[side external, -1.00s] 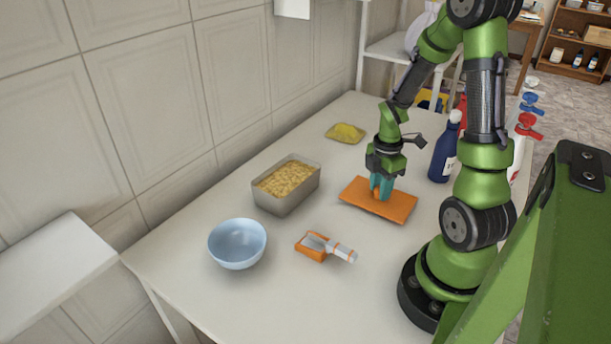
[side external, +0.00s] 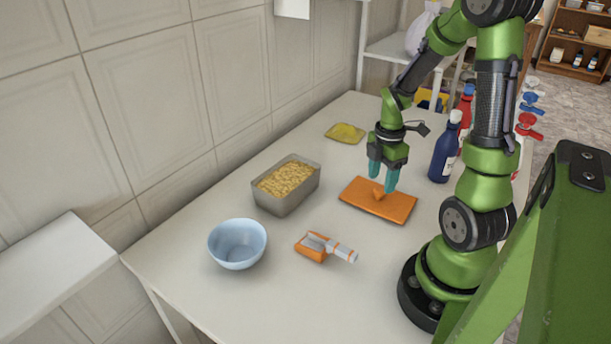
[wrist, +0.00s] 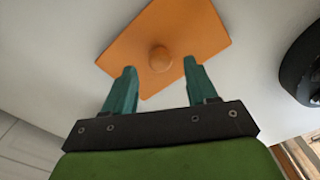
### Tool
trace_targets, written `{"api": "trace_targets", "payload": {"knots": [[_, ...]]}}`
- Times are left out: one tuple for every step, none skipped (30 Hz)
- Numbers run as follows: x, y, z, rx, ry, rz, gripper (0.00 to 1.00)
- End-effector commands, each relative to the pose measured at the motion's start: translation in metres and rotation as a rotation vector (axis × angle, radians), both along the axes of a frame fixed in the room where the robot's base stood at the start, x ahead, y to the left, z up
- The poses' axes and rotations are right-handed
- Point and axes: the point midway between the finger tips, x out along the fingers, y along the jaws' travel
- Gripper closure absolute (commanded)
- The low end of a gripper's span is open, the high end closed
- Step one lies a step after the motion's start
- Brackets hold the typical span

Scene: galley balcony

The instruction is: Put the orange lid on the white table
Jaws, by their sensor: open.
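The orange lid (side external: 391,207) is a flat rectangle with a small knob on top. It lies flat on the white table (side external: 200,310), to the right of the metal food tray. My gripper (side external: 383,187) is open and empty above the lid, its teal fingers pointing down near the knob. In the wrist view the lid (wrist: 190,30) lies ahead of the fingers, with its round knob between the two open fingertips (wrist: 160,68) and apart from them.
A metal tray of yellow food (side external: 285,187), a light blue bowl (side external: 237,245) and an orange and white scoop (side external: 318,248) stand on the table. A yellow cloth (side external: 346,133) lies behind. Bottles (side external: 444,150) stand at the right. The front of the table is clear.

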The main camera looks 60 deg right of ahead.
Motion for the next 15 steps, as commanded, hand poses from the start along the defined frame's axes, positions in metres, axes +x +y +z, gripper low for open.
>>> {"api": "trace_targets", "payload": {"knots": [[0.001,-0.001,0.013,-0.006,-0.007,0.000,0.43],[0.002,-0.001,0.021,-0.007,-0.008,0.000,0.43],[0.001,-0.001,0.030,-0.006,-0.007,0.001,0.43],[0.001,-0.001,0.036,-0.006,-0.006,0.001,0.43],[0.001,-0.001,0.042,-0.005,-0.006,0.000,0.43],[0.001,-0.001,0.050,-0.005,-0.005,0.001,0.43],[0.001,-0.001,0.056,-0.005,-0.005,0.001,0.43],[0.001,0.000,0.061,-0.004,-0.005,0.000,0.43],[0.001,-0.001,0.068,-0.003,-0.004,-0.001,0.43],[0.001,-0.001,0.072,-0.003,-0.004,0.000,0.43],[0.001,-0.001,0.075,-0.003,-0.003,0.000,0.43],[0.000,0.000,0.080,-0.001,-0.002,0.000,0.43],[0.000,0.000,0.082,-0.001,-0.003,0.000,0.43],[0.000,0.000,0.085,-0.001,-0.002,-0.001,0.43],[0.001,0.000,0.087,-0.002,-0.003,-0.004,0.43]]}}
